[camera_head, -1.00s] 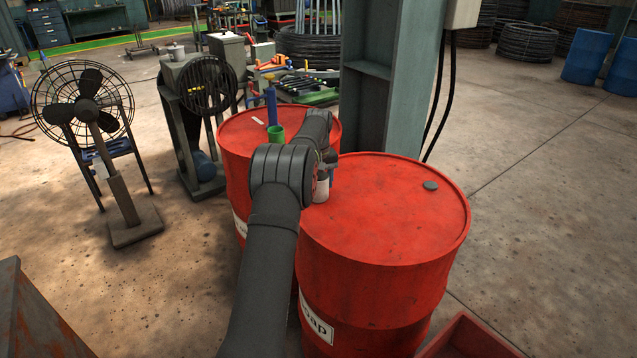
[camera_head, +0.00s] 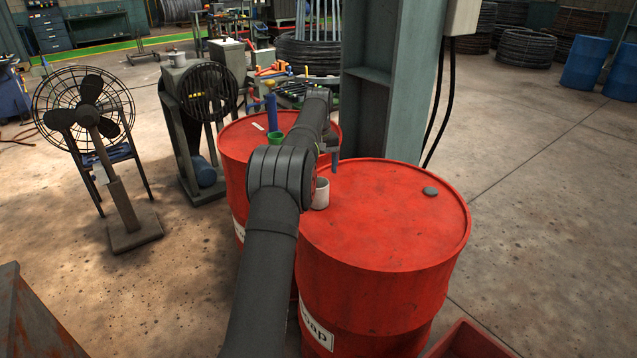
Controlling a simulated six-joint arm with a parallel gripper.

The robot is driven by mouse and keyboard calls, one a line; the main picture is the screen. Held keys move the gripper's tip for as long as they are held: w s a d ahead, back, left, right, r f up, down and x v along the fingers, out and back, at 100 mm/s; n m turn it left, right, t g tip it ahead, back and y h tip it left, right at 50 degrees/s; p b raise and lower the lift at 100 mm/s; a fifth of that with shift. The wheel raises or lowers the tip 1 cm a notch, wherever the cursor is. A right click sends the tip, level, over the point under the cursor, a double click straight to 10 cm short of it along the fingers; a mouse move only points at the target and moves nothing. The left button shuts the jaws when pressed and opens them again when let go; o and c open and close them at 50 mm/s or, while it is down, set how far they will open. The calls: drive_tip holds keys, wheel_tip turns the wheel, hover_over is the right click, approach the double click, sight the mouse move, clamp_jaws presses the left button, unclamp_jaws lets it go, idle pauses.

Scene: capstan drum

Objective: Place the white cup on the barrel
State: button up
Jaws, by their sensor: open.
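The white cup (camera_head: 321,194) stands upright on top of the front red barrel (camera_head: 400,225), close to its left rim. My arm hides part of the cup's left side. My gripper (camera_head: 334,168) is open, above and slightly behind the cup, and looks apart from it. The arm partly covers the gripper. A second red barrel (camera_head: 237,145) stands behind and to the left, with its top partly covered by my arm.
A green cup (camera_head: 275,138) and a blue bottle (camera_head: 271,110) stand on the rear barrel. A dark cap (camera_head: 430,191) lies on the front barrel's right side; the rest of that top is clear. A green-grey steel column (camera_head: 385,90) rises behind the barrels.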

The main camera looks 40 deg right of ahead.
sight(319, 179)
drive_tip(key=shift+r, duration=2.2)
wheel_tip(319, 179, down, 12)
drive_tip(key=shift+r, duration=1.7)
